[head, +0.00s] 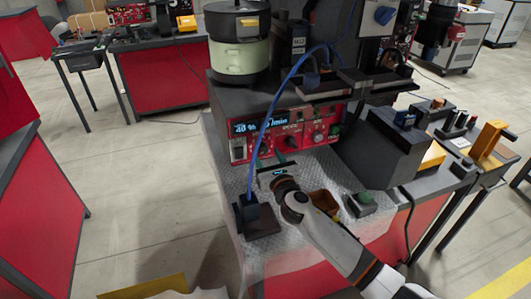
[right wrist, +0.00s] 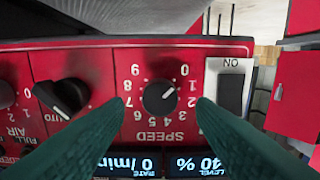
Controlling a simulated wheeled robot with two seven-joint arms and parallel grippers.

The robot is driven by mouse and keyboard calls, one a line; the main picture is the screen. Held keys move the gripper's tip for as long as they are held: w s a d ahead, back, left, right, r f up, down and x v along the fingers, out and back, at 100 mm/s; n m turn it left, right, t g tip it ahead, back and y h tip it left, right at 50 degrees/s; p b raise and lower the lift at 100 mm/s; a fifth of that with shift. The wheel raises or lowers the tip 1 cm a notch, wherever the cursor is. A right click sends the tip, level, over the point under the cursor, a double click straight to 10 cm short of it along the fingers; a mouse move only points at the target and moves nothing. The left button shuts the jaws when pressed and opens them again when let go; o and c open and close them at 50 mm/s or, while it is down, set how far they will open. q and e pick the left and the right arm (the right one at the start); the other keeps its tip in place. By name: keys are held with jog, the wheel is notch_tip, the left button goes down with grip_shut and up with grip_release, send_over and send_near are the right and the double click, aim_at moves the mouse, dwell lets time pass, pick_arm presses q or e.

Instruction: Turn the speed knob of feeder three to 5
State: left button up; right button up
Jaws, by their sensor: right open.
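The red feeder control panel (head: 238,150) faces me in the head view, its number unreadable. In the right wrist view, upside down, its black speed knob (right wrist: 159,97) sits inside a dial marked 0 to 9. The knob's white mark points up and right, around 0 to 1. The display (right wrist: 205,165) reads 40 % and 0 /min. My right gripper (head: 283,162) is just in front of the panel. Its two teal fingers (right wrist: 160,108) are open, one on each side of the knob, apart from it in the picture. My left gripper is out of view.
A blue cable (head: 272,105) hangs across the panel's left part. A brown box (head: 325,203) and a green-button box (head: 363,203) stand on the textured bench top.

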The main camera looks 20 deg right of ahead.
aim_at(263, 149)
jog(key=shift+w, duration=1.1)
jog(key=c, duration=1)
